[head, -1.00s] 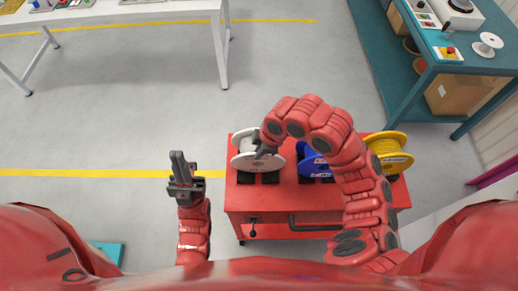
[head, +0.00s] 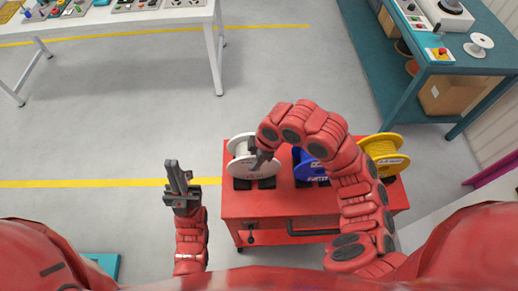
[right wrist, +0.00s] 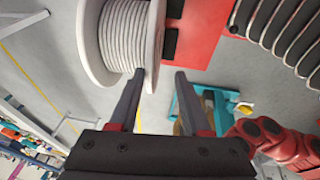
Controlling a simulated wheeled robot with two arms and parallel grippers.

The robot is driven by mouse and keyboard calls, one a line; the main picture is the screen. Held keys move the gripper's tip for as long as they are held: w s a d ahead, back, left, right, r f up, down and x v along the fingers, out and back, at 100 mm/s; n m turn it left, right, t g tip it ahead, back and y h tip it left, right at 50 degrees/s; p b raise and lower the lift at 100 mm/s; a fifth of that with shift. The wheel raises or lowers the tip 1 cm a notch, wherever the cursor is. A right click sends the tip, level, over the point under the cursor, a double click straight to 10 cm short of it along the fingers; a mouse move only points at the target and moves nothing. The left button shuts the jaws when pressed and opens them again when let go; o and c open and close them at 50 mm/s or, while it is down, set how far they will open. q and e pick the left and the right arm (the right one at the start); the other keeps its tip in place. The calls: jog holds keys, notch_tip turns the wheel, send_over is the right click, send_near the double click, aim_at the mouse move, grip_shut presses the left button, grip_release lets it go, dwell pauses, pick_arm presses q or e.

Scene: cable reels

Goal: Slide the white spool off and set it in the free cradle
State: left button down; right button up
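The white spool (head: 246,169) stands at the left end of the red cart, with black cradle blocks (head: 267,183) at its base. My right gripper (head: 259,160) is at its upper right side. In the right wrist view the gripper (right wrist: 160,74) is open, its tips either side of the near flange (right wrist: 154,45) of the spool; I cannot tell if they touch it. The blue spool (head: 308,171) and yellow spool (head: 386,150) stand further right. My right arm hides the cart between them; no empty cradle shows. My left gripper (head: 177,168) is left of the cart, holding nothing visible.
The red cart (head: 270,208) has a dark handle (head: 310,231) along its front. A teal bench (head: 440,85) with equipment stands at the back right. A white table (head: 130,18) is at the back left. Open floor (head: 110,135) lies left of the cart.

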jog(key=p+v, duration=0.2)
jog(key=v, duration=1.5)
jog(key=shift+a, duration=0.1)
